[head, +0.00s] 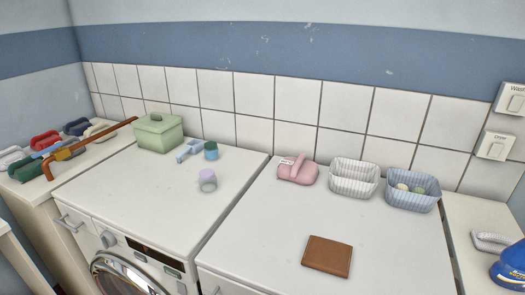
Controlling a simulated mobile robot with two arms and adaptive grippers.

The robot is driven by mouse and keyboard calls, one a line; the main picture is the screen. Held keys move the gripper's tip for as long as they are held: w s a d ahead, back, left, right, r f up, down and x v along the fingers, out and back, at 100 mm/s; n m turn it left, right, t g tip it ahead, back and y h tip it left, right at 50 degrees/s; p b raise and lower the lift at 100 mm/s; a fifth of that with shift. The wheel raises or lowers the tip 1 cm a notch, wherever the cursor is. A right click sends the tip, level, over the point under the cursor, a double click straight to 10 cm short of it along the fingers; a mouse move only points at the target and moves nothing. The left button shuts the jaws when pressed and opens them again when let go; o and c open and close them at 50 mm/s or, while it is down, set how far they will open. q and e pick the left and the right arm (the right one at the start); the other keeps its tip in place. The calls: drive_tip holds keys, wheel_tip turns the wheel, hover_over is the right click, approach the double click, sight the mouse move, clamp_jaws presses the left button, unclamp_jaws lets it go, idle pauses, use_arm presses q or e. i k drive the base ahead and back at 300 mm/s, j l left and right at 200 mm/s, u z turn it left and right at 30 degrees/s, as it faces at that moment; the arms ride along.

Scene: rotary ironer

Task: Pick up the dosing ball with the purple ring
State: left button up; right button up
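The dosing ball with the purple ring (207,181) is a small pale lilac cup-like piece in the head view. It sits on the white top of the washing machine (150,190), left of the picture's middle. A similar piece in blue and teal (211,151) stands just behind it, apart from it. Neither of my grippers shows in this view.
A light blue item (187,151) lies beside the teal piece, with a green lidded box (158,132) to its left. On the right-hand top are a pink container (297,171), a white basket (353,178), a blue basket (411,190) and a brown wallet-like item (327,256).

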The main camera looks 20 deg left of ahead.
sight(208, 179)
drive_tip(key=u, duration=1.2)
drive_tip(key=i+j+z, duration=0.15)
drive_tip(key=j, duration=0.2)
drive_tip(key=i+j+z, duration=0.1)
drive_tip(key=j, duration=0.2)
drive_tip(key=i+j+z, duration=0.15)
drive_tip(key=j, duration=0.25)
